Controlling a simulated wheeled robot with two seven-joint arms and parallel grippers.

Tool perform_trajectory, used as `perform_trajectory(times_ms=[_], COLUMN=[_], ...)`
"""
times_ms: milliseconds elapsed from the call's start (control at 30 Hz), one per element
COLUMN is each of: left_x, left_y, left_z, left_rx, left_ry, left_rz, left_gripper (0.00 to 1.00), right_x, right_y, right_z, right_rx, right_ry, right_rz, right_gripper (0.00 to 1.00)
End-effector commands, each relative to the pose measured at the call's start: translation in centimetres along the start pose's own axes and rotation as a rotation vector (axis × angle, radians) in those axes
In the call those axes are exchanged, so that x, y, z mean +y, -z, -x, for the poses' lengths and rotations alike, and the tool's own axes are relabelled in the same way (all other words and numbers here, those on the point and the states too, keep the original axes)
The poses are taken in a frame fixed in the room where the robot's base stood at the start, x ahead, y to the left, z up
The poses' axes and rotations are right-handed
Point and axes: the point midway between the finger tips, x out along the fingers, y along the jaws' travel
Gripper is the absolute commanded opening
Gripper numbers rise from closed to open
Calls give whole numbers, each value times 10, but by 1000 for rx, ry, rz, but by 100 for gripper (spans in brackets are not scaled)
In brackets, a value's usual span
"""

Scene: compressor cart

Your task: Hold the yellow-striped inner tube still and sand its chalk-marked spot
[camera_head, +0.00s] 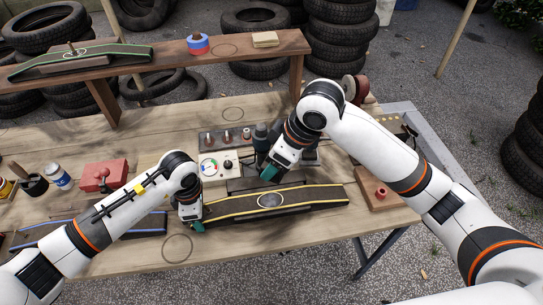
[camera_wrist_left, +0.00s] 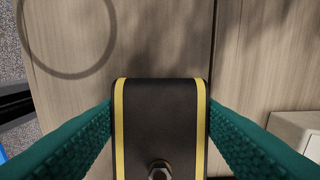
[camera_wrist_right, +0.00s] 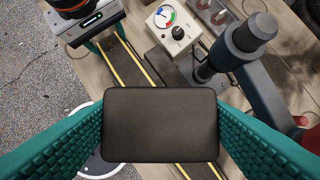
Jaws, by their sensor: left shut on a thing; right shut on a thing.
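The yellow-striped inner tube (camera_head: 315,196) lies across the front of the table, a black strip with yellow edges. Its chalk-marked spot (camera_head: 271,200) is a pale oval near its middle. My left gripper (camera_head: 196,224) is shut on the tube's left end; in the left wrist view the tube (camera_wrist_left: 160,120) with a metal valve sits between the green fingers. My right gripper (camera_head: 271,173) is shut on a dark block (camera_wrist_right: 161,125), held behind the chalk mark in the head view. In the right wrist view the block covers part of the tube (camera_wrist_right: 127,68), and I cannot see the mark there.
A gauge box (camera_head: 218,167) and a dark press-like tool (camera_head: 262,135) stand behind the tube. A wooden board with a red knob (camera_head: 381,192) is at right. A blue-striped tube (camera_head: 150,223) and red box (camera_head: 103,173) are at left. A raised shelf (camera_head: 235,47) crosses the back.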

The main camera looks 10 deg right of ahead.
Motion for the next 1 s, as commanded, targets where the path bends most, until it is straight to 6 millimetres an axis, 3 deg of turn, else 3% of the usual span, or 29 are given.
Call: perform_trajectory(times_ms=[200, 400, 1000], left_x=[0, 0, 0], left_y=[0, 1, 1], left_z=[1, 1, 1], left_rx=[1, 2, 2], left_ry=[1, 1, 1], left_rz=[0, 0, 0], left_gripper=[24, 24, 24], right_x=[-8, -12, -12], right_y=[28, 44, 61], right_z=[-33, -50, -85], right_rx=[1, 0, -1], right_ry=[-110, -164, -177], right_rz=[248, 387, 418], right_gripper=[45, 45, 45])
